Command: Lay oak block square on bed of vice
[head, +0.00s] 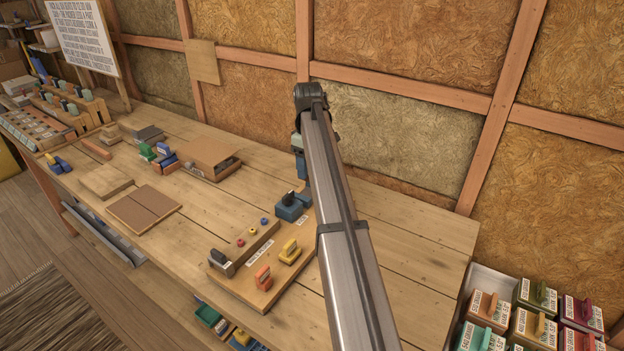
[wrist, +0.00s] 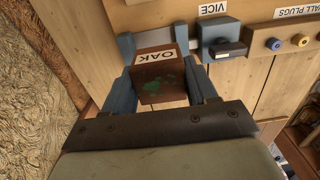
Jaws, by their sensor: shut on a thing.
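The oak block (wrist: 160,82) is brown with green patches and a white OAK label, seen in the wrist view. My gripper (wrist: 169,84) is shut on it, with a finger on its left and right sides. The blue vice (wrist: 220,35), with a dark handle and a VICE label, is just beyond and right of the block. A blue upright at the block's far left looks like part of it. The vice (head: 290,208) also shows in the head view, partly behind my arm, which hides the block.
A wooden board (head: 255,275) with coloured pieces lies at the bench's front, near the vice. The insulated wall (head: 410,140) stands close behind. Labelled boxes (head: 530,318) fill a tray at lower right.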

